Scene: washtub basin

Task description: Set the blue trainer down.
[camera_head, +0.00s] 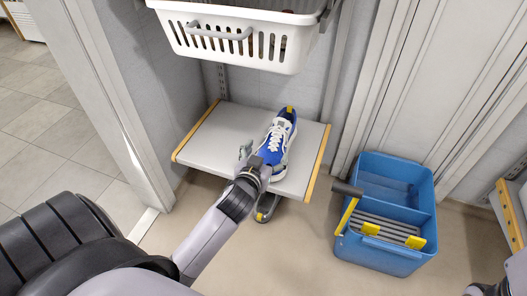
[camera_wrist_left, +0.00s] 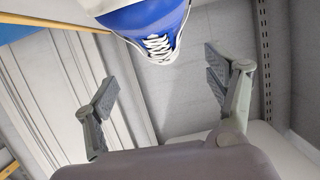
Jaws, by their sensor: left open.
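The blue trainer (camera_head: 277,142), with white laces and a white sole, rests on the right part of the light grey shelf board (camera_head: 215,137). In the left wrist view the blue trainer (camera_wrist_left: 155,22) shows at the top, cut off by the frame edge. The spread fingers of my left gripper (camera_wrist_left: 160,84) have nothing between them. Part of my right arm shows at the bottom right corner of the head view; its fingers cannot be made out.
A white basket (camera_head: 235,40) hangs above the shelf. Another dark shoe (camera_head: 266,208) is partly visible below the board's front edge. A blue bucket (camera_head: 385,212) with a grey and yellow insert stands on the floor at the right. The shelf's left part is clear.

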